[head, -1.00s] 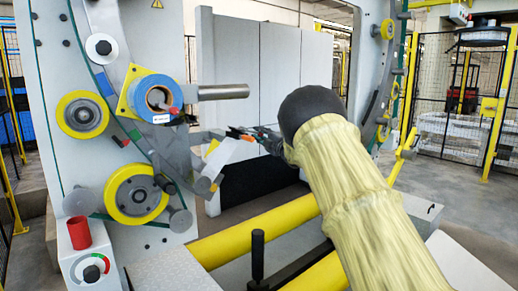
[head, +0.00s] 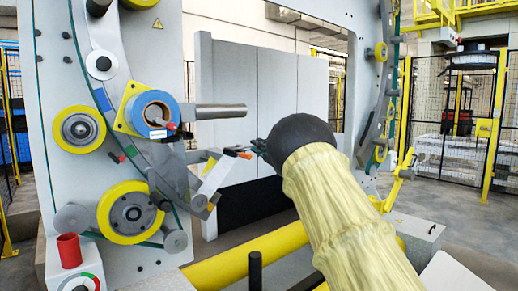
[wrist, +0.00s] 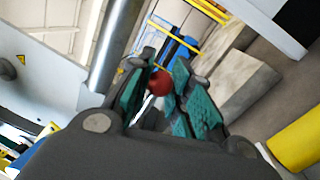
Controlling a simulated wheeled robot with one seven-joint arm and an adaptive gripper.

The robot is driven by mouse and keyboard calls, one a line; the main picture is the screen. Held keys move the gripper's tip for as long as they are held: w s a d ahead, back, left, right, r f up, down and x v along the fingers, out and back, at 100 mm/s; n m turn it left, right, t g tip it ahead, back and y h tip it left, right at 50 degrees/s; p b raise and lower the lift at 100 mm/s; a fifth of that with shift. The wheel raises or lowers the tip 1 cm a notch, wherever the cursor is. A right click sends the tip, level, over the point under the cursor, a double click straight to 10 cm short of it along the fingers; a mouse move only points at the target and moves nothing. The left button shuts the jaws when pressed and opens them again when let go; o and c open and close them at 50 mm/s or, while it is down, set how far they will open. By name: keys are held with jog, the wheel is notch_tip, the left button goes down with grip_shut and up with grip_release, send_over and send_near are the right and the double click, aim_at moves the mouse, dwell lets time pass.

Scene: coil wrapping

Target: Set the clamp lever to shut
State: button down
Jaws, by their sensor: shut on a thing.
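The clamp lever ends in a round red knob (wrist: 160,83), seen in the wrist view between the teal finger pads. A thin pale rod shows just below the knob. My gripper (wrist: 172,95) is shut on this knob. In the head view my gripper (head: 257,148) is at the upper end of the pale lever plate (head: 216,178), beside a small orange-red part (head: 238,153). The plate slants down to the left toward the machine. My arm and the dark wrist hide part of the area behind, so the lever's exact position is unclear.
A blue roll (head: 152,113) sits on the machine's left panel, with a grey bar (head: 221,111) sticking out above my gripper. Yellow pulleys (head: 131,212) are at left. A yellow rail (head: 247,258) and a black post (head: 256,269) are low in front.

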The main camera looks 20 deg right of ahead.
jog(key=c, duration=1.3)
grip_release()
jog(key=shift+a, duration=0.1)
jog(key=shift+o, duration=0.2)
jog(key=v, duration=1.2)
jog(key=shift+f, duration=0.1)
